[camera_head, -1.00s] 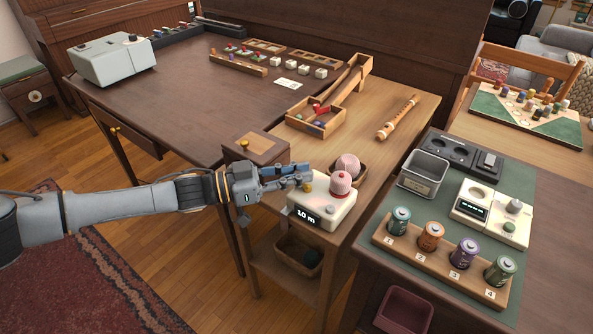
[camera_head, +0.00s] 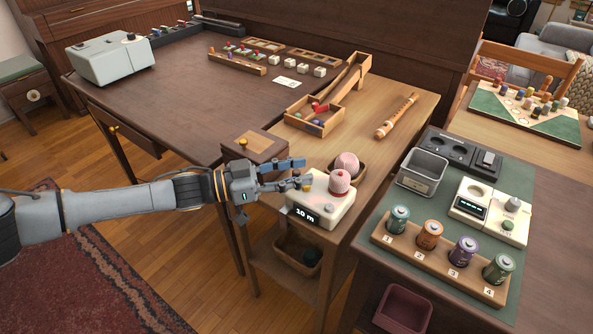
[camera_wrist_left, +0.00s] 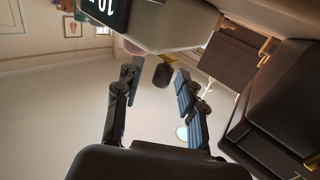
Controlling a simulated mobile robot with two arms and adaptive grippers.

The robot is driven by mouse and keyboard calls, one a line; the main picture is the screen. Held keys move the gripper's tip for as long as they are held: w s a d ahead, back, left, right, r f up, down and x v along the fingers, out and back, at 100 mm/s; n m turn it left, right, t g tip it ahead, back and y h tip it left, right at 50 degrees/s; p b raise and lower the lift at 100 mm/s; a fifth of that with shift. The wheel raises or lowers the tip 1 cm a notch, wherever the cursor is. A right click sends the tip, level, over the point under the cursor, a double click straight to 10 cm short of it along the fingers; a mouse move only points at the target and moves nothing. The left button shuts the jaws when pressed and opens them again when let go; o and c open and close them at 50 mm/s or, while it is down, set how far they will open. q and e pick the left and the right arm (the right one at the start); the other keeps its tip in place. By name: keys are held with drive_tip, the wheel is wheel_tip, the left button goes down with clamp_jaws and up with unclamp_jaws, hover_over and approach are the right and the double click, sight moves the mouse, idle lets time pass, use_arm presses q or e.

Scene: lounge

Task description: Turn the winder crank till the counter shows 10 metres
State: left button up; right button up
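The winder (camera_head: 335,211) is a cream box on the wooden side table, with pink yarn (camera_head: 340,182) wound on top. Its dark counter (camera_head: 305,215) reads 10 m. A small brass-yellow part (camera_head: 307,183) shows at its left end. My left gripper (camera_head: 303,171) is open at that end. In the left wrist view, the crank's dark knob (camera_wrist_left: 162,75) lies between the two spread fingers of the left gripper (camera_wrist_left: 158,82), with a visible gap to the fingers. The counter's display is cut off at the top there. The right gripper is in no view.
A pink yarn ball (camera_head: 347,164) sits in a wooden bowl just behind the winder. A wooden box (camera_head: 254,145) stands behind my left gripper. A recorder (camera_head: 397,115) lies farther back. A battery rack (camera_head: 440,260) stands on the right table.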

use_arm(q)
drive_tip(key=v, duration=1.1)
drive_tip(key=shift+a, duration=0.4)
drive_tip(key=shift+s, duration=0.1)
